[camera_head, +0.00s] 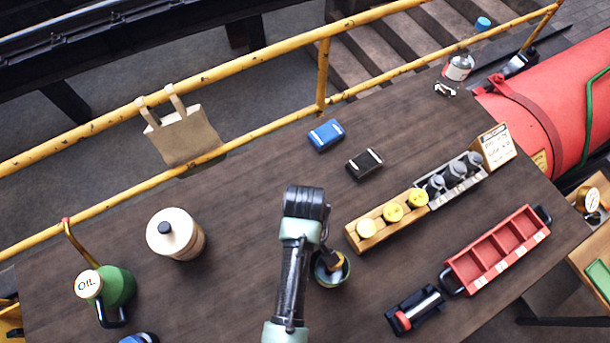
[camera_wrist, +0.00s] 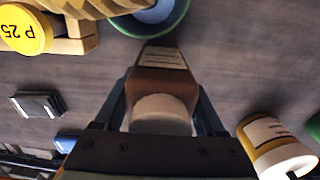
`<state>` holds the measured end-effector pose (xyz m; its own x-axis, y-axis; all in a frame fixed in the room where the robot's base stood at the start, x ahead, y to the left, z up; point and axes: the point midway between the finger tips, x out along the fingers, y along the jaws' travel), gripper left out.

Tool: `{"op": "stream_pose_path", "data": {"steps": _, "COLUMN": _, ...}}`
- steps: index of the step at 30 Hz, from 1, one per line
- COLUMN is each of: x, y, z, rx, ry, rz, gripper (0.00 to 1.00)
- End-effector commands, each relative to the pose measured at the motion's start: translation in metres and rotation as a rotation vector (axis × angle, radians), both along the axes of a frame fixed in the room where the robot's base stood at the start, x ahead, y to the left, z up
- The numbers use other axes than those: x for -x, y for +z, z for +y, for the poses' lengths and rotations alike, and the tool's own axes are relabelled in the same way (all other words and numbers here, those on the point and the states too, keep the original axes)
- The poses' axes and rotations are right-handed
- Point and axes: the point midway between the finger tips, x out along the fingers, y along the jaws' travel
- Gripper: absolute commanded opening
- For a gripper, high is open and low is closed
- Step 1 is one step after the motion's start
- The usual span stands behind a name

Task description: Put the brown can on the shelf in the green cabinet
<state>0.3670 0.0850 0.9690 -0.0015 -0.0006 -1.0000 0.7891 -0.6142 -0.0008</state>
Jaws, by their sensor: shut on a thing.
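My gripper (camera_wrist: 160,98) is shut on a brown can (camera_wrist: 160,72) with a pale label and a cream round end, seen between the two fingers in the wrist view. In the head view the can (camera_head: 331,261) shows only partly, beside my wrist and over or in a small green-rimmed bowl (camera_head: 345,278). The bowl also shows just past the can in the wrist view (camera_wrist: 160,22). I cannot tell whether the can touches the bowl. I cannot make out the green cabinet or its shelf in either view.
On the dark table (camera_head: 245,170) are a cream canister (camera_head: 190,240), green oil can (camera_head: 118,288), wooden rack with yellow-topped pieces (camera_head: 370,243), red tray (camera_head: 470,271), blue box (camera_head: 326,135) and black box (camera_head: 364,164). A yellow railing (camera_head: 230,62) runs behind. A red tank (camera_head: 550,105) stands right.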

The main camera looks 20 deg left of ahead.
Motion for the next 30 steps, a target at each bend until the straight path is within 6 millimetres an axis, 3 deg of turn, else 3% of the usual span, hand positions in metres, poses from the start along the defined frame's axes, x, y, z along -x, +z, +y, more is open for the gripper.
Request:
{"op": "stream_pose_path", "data": {"steps": 13, "x": -0.001, "y": -0.008, "z": 0.0, "rx": -0.001, "ry": -0.001, "rz": -0.003, "gripper": 0.0}}
{"op": "stream_pose_path", "data": {"steps": 14, "x": -0.001, "y": -0.007, "z": 0.0, "rx": 0.0, "ry": -0.001, "rz": -0.001, "gripper": 0.78}}
{"op": "stream_pose_path", "data": {"steps": 15, "x": -0.001, "y": -0.007, "z": 0.0, "rx": 0.0, "ry": -0.001, "rz": -0.001, "gripper": 0.85}}
{"op": "stream_pose_path", "data": {"steps": 18, "x": 0.0, "y": -0.007, "z": 0.0, "rx": 0.0, "ry": -0.001, "rz": -0.001, "gripper": 1.0}}
{"op": "stream_pose_path", "data": {"steps": 25, "x": 0.0, "y": -0.006, "z": 0.0, "rx": 0.0, "ry": -0.001, "rz": -0.001, "gripper": 1.0}}
{"op": "stream_pose_path", "data": {"steps": 30, "x": -0.001, "y": 0.008, "z": 0.0, "rx": -0.001, "ry": -0.001, "rz": -0.005, "gripper": 1.0}}
